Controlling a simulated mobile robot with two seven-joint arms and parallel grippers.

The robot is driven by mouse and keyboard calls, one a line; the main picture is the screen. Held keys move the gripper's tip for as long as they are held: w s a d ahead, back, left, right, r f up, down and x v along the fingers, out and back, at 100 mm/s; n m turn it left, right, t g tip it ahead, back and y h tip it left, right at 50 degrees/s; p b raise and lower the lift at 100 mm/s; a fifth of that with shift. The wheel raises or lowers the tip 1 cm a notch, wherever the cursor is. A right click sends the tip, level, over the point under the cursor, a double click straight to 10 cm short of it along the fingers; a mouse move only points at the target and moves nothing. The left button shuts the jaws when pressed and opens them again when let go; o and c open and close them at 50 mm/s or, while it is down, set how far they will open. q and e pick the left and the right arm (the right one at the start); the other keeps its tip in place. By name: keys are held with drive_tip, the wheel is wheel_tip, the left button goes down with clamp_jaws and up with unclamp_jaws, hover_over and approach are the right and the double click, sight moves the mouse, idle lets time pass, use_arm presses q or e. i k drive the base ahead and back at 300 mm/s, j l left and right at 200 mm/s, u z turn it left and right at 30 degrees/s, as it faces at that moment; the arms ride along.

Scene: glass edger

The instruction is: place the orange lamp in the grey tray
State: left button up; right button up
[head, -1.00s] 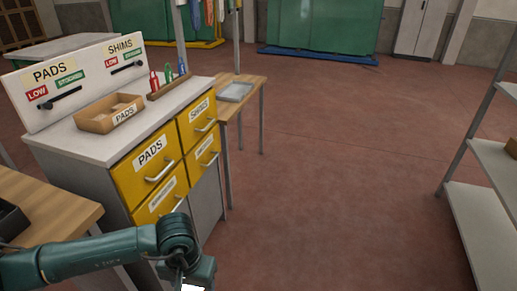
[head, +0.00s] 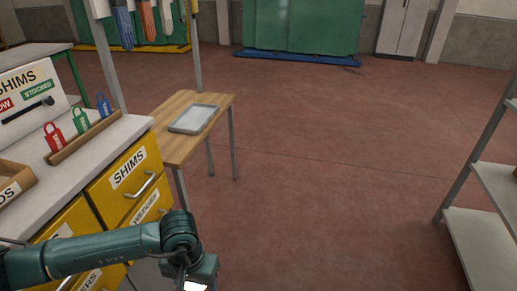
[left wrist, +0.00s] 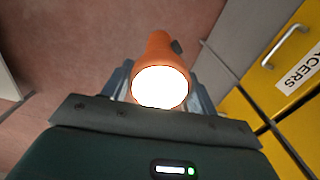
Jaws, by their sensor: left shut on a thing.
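The orange lamp (left wrist: 158,52) is in my left gripper (left wrist: 160,84), with a finger on each side of it and its bright white lens facing the left wrist camera. In the head view my left gripper (head: 200,274) is at the bottom edge, and only a bright bit of the lamp (head: 195,286) shows there. The grey tray (head: 193,119) lies empty on a small wooden table, beyond and apart from the gripper. My right gripper is in neither view.
The wooden table (head: 167,148) stands past the yellow-drawer cabinet (head: 130,175), whose top holds a rack of coloured tags (head: 85,135). A metal post rises by the table. A grey shelf (head: 480,235) is at the right. The red floor between is clear.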

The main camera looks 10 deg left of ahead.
sight(195, 118)
drive_tip(key=i, duration=2.75)
drive_tip(key=i+u, duration=0.3)
drive_tip(key=u, duration=0.15)
drive_tip(key=i+l+u, duration=0.2)
drive_tip(key=u, duration=0.2)
drive_tip(key=i, duration=0.15)
